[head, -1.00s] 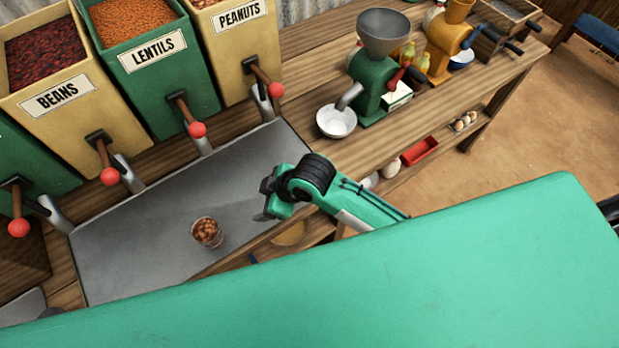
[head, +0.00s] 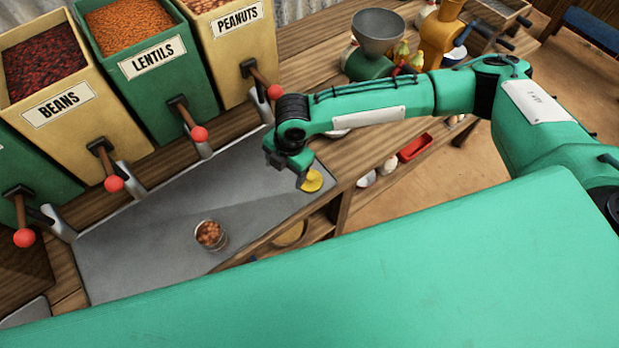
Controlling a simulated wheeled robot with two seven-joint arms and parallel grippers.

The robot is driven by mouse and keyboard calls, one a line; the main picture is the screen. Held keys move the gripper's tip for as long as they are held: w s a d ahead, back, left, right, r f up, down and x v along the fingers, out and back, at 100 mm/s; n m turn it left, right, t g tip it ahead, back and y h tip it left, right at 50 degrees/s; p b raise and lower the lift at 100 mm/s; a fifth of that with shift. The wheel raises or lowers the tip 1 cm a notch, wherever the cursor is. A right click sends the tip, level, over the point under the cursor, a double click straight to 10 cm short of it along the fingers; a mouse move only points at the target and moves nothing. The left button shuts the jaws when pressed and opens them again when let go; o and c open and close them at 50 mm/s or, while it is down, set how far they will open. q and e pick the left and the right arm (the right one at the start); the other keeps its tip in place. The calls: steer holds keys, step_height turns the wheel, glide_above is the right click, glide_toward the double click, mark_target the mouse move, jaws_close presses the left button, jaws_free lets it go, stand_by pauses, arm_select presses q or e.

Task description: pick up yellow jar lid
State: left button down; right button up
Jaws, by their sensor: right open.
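The yellow jar lid (head: 313,181) lies on the right end of the grey metal tray, near its front corner. It is partly hidden by my right gripper (head: 301,184), which is open and points down right beside it, at its left edge in the picture. I cannot tell whether the fingers touch the lid. My left gripper is not in view.
A glass of beans (head: 210,235) stands on the grey tray (head: 150,255). Dispensers with red-knobbed levers line the back, including the lentils bin (head: 155,60). A green grinder (head: 368,66) stands to the right. A shelf with a red tray (head: 415,147) is below.

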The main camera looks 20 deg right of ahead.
steer(key=w+d+r+h, duration=0.2)
steer(key=w+d, duration=0.1)
steer(key=d, duration=0.4)
steer(key=p, duration=0.2)
glide_above(311, 175)
steer(key=shift+n, duration=0.3)
step_height(311, 175, down, 9)
steer(key=shift+w+r, duration=0.1)
steer(key=shift+f+p, duration=0.55)
steer(key=shift+p, duration=0.15)
step_height(311, 175, down, 3)
steer(key=shift+f+p, duration=0.1)
steer(key=shift+p, duration=0.6)
steer(key=shift+d+f, duration=0.1)
steer(key=shift+f, duration=0.4)
steer(key=c, duration=0.6)
